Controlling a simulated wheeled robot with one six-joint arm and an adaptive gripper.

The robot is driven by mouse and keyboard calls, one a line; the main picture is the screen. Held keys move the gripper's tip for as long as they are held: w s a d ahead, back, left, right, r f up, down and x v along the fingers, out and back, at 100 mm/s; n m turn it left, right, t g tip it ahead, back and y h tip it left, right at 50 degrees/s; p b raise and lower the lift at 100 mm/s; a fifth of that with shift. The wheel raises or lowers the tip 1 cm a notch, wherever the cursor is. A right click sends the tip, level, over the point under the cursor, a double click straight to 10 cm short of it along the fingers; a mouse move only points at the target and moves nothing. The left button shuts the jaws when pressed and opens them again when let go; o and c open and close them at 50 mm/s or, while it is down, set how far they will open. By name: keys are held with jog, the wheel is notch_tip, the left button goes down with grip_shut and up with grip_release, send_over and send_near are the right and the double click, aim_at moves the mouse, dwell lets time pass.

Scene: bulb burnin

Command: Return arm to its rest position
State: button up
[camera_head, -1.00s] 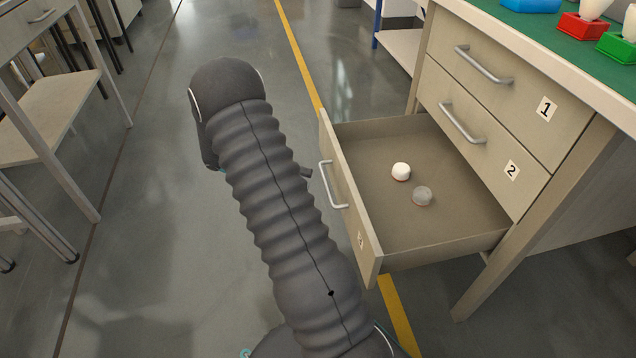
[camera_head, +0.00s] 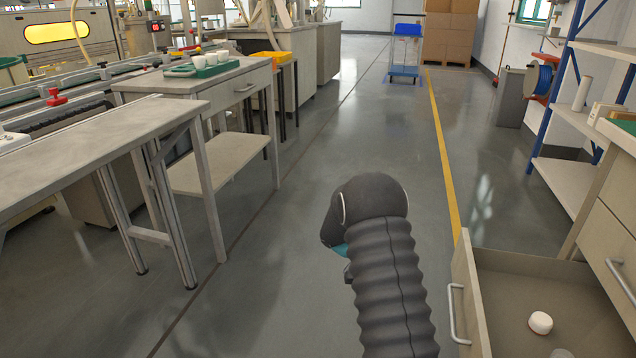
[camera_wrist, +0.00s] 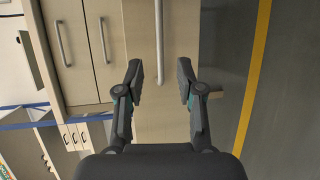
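My arm (camera_head: 385,270) shows in the head view as a dark ribbed sleeve, raised over the floor just left of the open drawer; the gripper's fingers are hidden there. In the wrist view my gripper (camera_wrist: 160,85) is open and empty. Its two dark fingers stand apart, with a drawer front and a long bar handle (camera_wrist: 159,40) beyond and between them. I cannot tell from this view how far the fingers are from the handle.
An open drawer (camera_head: 530,275) at the right holds a white round piece (camera_head: 540,322) and part of another at the bottom edge. Grey tables (camera_head: 75,165) stand at the left. The floor aisle (camera_head: 330,140) ahead is clear up to a blue cart (camera_head: 405,50).

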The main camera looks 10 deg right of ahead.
notch_tip(320, 180, down, 6)
jog(key=s+a+n+t+y, duration=0.2)
jog(key=n, duration=0.3)
jog(key=s+a+r+n+t+y, duration=0.2)
jog(key=s+a+y, duration=0.1)
jog(key=a, duration=0.1)
jog(key=s+a+r+t+y+p, duration=0.1)
jog(key=s+a+r+t, duration=0.3)
jog(key=r, duration=0.6)
jog(key=s+a+r+n+t+y+p, duration=0.1)
jog(key=s+a+r+t+p, duration=0.3)
jog(key=r, duration=0.5)
jog(key=s+a+r+n+t+y+p, duration=0.1)
jog(key=s+a+r+t+y+p, duration=0.2)
jog(key=s+r, duration=0.4)
notch_tip(320, 180, up, 4)
jog(key=a+t, duration=0.1)
jog(key=t, duration=0.1)
jog(key=shift+s+f+t, duration=0.15)
jog(key=shift+s+t, duration=0.15)
jog(key=shift+t, duration=0.1)
